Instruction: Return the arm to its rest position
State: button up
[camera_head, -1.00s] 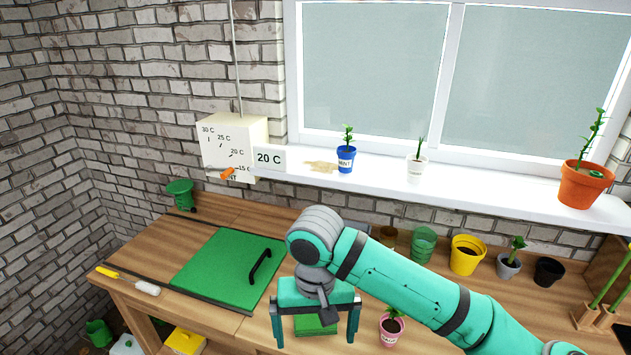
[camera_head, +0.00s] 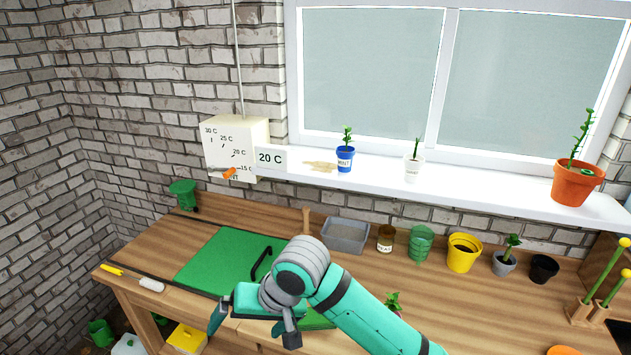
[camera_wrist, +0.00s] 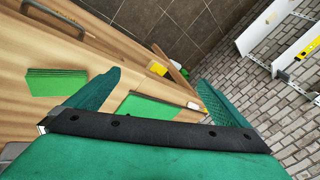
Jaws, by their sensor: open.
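My gripper (camera_head: 252,322) is over the front part of the wooden bench (camera_head: 400,270), next to the green board with the black handle (camera_head: 225,262). Its two green fingers are spread apart. In the wrist view my gripper (camera_wrist: 155,95) is open, with nothing held between its fingers. A green pad (camera_wrist: 148,110) on the bench shows beyond the fingers, and another green stack (camera_wrist: 57,82) lies to the left. My forearm hides part of the bench's front.
A grey tray (camera_head: 345,236), brown jar (camera_head: 386,238), green pot (camera_head: 421,244), yellow pot (camera_head: 463,252) and black pot (camera_head: 543,268) line the bench's back. Potted plants stand on the white sill (camera_head: 470,190). A yellow-and-white tool (camera_head: 150,284) lies at the left edge.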

jog(key=w+a+r+m+t+y, duration=0.2)
jog(key=a+t+y, duration=0.2)
jog(key=a, duration=0.2)
jog(key=w+a+r+m+t+y, duration=0.1)
jog(key=a+r+m+t+y, duration=0.1)
jog(key=a+t+y, duration=0.3)
jog(key=s+d+f+m+t+h, duration=0.3)
jog(key=s+d+f+h, duration=0.35)
jog(key=f, duration=0.25)
jog(key=s+d+f+m+t+h, duration=0.3)
jog(key=s+d+f+h, duration=0.2)
jog(key=d+f, duration=0.3)
jog(key=s+d+f+n+h, duration=0.1)
jog(key=s+d, duration=0.4)
jog(key=s, duration=0.7)
jog(key=s+d+f+n+g+h, duration=0.1)
jog(key=s+d+n, duration=0.4)
jog(key=s, duration=0.7)
notch_tip(320, 180, down, 2)
jog(key=shift+d+f+n+g+h, duration=0.2)
jog(key=shift+n+g+h, duration=0.1)
jog(key=shift+n+h, duration=0.35)
